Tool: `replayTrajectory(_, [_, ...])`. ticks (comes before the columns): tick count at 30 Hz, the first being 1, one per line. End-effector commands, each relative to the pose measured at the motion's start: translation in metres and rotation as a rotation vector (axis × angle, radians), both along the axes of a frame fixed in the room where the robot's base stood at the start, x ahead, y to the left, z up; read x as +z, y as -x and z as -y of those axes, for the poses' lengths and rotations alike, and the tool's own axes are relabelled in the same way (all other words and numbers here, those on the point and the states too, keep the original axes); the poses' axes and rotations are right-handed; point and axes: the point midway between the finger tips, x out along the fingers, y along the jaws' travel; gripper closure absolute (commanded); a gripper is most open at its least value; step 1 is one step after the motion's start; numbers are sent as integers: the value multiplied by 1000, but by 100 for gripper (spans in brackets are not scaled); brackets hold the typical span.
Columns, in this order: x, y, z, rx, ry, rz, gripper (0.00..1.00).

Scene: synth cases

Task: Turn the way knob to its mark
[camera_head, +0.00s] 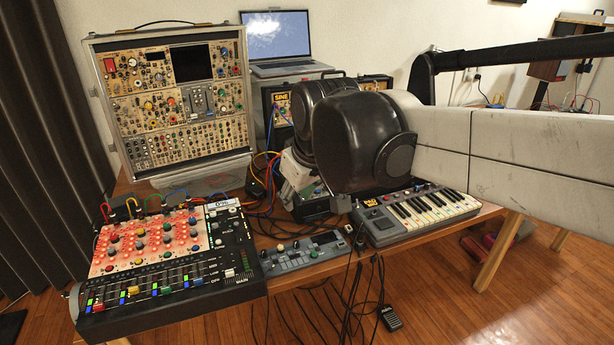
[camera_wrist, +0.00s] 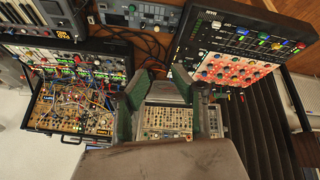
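I cannot tell which knob is the way knob; no label or mark for it is readable. A tall upright synth case (camera_head: 175,105) with many small knobs stands at the back left in the head view. In the wrist view, a knob-covered panel (camera_wrist: 168,122) shows between the fingers of my gripper (camera_wrist: 168,88). The fingers are apart, with nothing seen held between them. A second case (camera_wrist: 82,95), full of patch cables, lies left of the fingers. In the head view my arm hides much of the area around my gripper.
A mixer (camera_head: 165,250) with red-lit knobs fills the table's front left. A small grey-blue device (camera_head: 305,253) and a keyboard (camera_head: 418,213) stand right of it. A laptop (camera_head: 277,42) sits at the back. Loose cables hang over the front edge.

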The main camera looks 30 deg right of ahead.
Motion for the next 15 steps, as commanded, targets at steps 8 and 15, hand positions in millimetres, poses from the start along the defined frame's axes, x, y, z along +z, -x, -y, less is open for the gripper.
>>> replayTrajectory(8, [21, -75, 40, 112, 71, -98, 75])
replayTrajectory(15, [22, -137, 80, 216, 115, -181, 75])
